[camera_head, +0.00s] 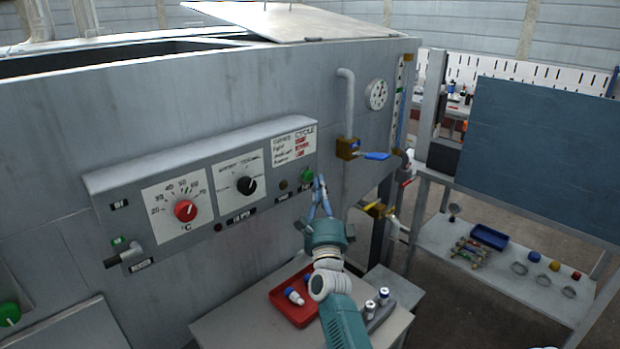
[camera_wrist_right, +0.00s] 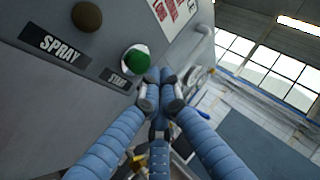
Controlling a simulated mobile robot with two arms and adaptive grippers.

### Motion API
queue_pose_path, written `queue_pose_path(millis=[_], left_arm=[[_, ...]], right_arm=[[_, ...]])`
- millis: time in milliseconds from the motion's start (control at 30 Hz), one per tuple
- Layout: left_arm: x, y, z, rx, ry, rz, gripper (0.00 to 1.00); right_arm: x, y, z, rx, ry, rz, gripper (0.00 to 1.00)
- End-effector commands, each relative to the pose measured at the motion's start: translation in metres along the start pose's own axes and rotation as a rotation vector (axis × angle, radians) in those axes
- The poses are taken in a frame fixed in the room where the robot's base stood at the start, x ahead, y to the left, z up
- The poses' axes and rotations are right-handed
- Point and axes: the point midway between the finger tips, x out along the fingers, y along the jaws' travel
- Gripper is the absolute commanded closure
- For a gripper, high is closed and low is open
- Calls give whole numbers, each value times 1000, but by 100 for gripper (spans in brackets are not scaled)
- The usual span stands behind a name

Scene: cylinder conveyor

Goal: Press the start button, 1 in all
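The start button is a round green button (camera_head: 308,174) at the right end of the control panel (camera_head: 200,155), below the printed cycle card. In the right wrist view the green button (camera_wrist_right: 136,61) sits in a pale ring above a black label that seems to read START. My right gripper (camera_head: 321,180) is just right of the button, its blue fingers drawn together with nothing between them. In the wrist view the fingertips (camera_wrist_right: 160,77) are close to the button's lower right; whether they touch it I cannot tell. My left gripper is in neither view.
A brown button (camera_wrist_right: 87,16) labelled SPRAY is left of the green one. The panel also has a red knob (camera_head: 185,211) and a black knob (camera_head: 246,186). A pipe with a blue-handled valve (camera_head: 376,156) is to the right. A red tray (camera_head: 294,312) lies on the table below.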

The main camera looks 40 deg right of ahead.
Motion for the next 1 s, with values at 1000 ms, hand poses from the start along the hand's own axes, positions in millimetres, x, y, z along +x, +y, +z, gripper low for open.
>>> queue_pose_path(millis=[1000], left_arm=[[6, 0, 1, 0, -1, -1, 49]], right_arm=[[6, 4, 5, 0, 0, 0, 100]])
